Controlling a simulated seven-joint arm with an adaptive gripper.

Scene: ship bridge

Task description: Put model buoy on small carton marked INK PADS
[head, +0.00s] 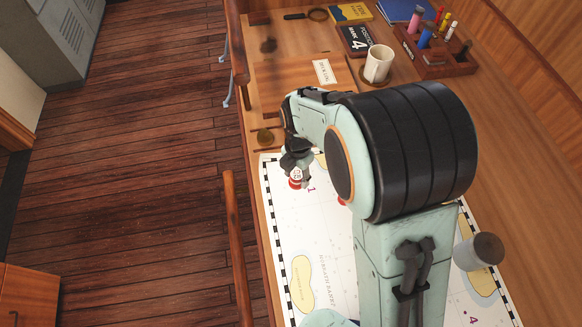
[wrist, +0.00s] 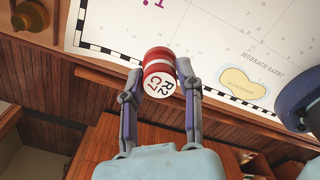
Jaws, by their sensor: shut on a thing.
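My gripper (head: 297,163) is low over the chart's far left part, its fingers pointing down. In the wrist view its two fingers (wrist: 159,80) are shut on a short cylinder with red and white bands, seemingly the model buoy (wrist: 157,64). The buoy's round white end, marked R2 and C7, faces the wrist camera. In the head view the buoy (head: 295,181) shows just under the fingers; whether it touches the chart I cannot tell. I cannot make out a small carton marked INK PADS in either view; my arm hides much of the desk.
The chart (head: 328,243) covers the near desk. A red thing (head: 342,201) shows partly behind my arm. A wooden board with a white label (head: 323,71), a white mug (head: 378,64), books (head: 350,13) and a pen rack (head: 448,68) stand farther back. A wooden rail (head: 239,255) edges the left.

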